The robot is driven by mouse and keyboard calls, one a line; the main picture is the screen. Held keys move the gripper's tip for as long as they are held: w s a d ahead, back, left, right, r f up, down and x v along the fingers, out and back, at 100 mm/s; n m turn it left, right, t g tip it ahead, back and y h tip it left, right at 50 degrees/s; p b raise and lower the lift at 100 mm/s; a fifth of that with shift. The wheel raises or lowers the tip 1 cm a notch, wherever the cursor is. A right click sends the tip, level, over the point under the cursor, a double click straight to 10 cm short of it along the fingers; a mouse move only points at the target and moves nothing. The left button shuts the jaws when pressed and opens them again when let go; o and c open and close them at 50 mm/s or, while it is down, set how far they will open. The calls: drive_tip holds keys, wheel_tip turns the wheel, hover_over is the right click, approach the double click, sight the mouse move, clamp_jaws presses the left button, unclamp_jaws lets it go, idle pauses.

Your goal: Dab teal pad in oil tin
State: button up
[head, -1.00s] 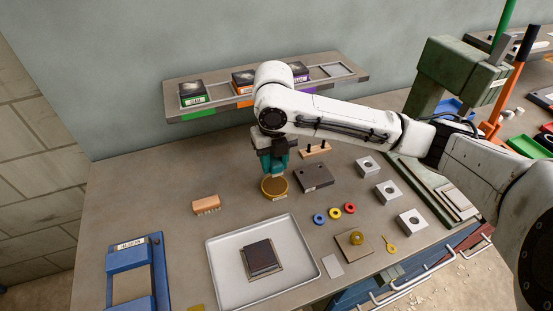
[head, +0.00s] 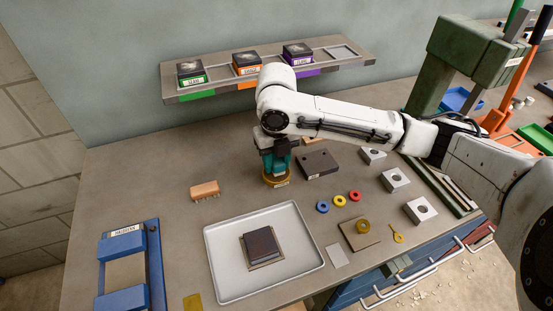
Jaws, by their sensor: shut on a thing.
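My gripper (head: 274,150) is shut on the teal pad (head: 277,165) and points straight down. The oil tin (head: 277,182) is a low round yellow-brown tin on the bench, directly under the pad. The pad's lower end is at the tin's opening and appears to be inside its rim. The pad and my gripper hide most of the tin's inside, so I cannot see whether the pad touches the oil.
A dark block (head: 318,164) stands close right of the tin. A wooden brush (head: 205,190) lies to the left. A white tray (head: 222,285) with a dark block is in front. A shelf (head: 225,86) with labelled boxes runs behind. A green press (head: 462,50) stands at right.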

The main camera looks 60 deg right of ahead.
sight(276, 159)
drive_tip(key=shift+f+b, duration=0.45)
drive_tip(key=shift+f, duration=0.15)
idle(1.6)
drive_tip(key=shift+r, duration=0.1)
drive_tip(key=shift+r+p, duration=2.7)
drive_tip(key=shift+r, duration=0.8)
drive_tip(key=shift+f, duration=0.1)
